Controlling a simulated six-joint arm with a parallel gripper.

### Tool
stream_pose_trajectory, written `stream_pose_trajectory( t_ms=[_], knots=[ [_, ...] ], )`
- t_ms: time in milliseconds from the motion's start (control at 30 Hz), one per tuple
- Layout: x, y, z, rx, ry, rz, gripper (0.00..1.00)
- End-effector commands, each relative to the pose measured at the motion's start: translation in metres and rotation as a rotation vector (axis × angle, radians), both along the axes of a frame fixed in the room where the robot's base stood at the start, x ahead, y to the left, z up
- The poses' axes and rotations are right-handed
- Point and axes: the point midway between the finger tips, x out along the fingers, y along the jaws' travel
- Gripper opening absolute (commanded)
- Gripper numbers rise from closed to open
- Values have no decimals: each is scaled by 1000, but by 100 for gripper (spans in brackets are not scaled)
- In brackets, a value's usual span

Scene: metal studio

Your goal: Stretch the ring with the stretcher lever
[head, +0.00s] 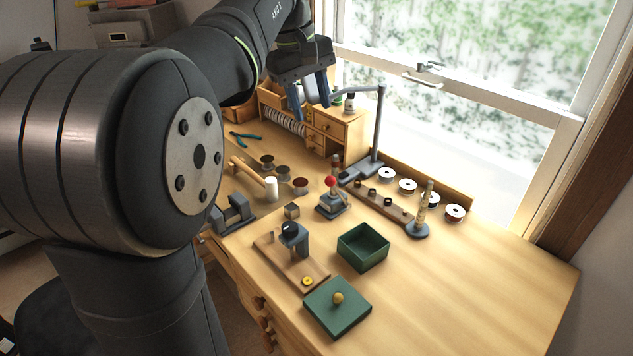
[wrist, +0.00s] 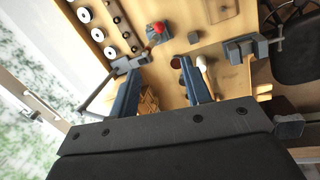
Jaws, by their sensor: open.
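The stretcher (head: 333,206) is a small grey device on the bench with a red-knobbed lever (head: 330,182) standing up. It also shows in the wrist view, where the red knob (wrist: 158,27) lies beyond my fingertips. I cannot clearly make out a ring on it; at this size any ring is too small to tell. My gripper (head: 312,111) is open, with two blue fingers and nothing between them. It hangs high above the back of the bench, well apart from the stretcher. The fingers also show spread in the wrist view (wrist: 160,68).
A tapered mandrel (head: 423,205) and a wooden block row (head: 377,199) stand right of the stretcher. An open green box (head: 363,248), green lid (head: 338,308) and wooden board (head: 290,262) lie in front. A lamp post (head: 379,125) rises behind. The right bench is clear.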

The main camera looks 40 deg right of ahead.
Motion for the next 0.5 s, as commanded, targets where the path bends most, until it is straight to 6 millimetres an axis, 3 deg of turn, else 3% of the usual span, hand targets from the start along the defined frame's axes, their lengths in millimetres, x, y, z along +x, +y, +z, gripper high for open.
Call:
stream_pose_trajectory(
  t_ms=[500],
  knots=[
    [-4, -39, -49, 40, -117, -1019, 44]
  ],
)
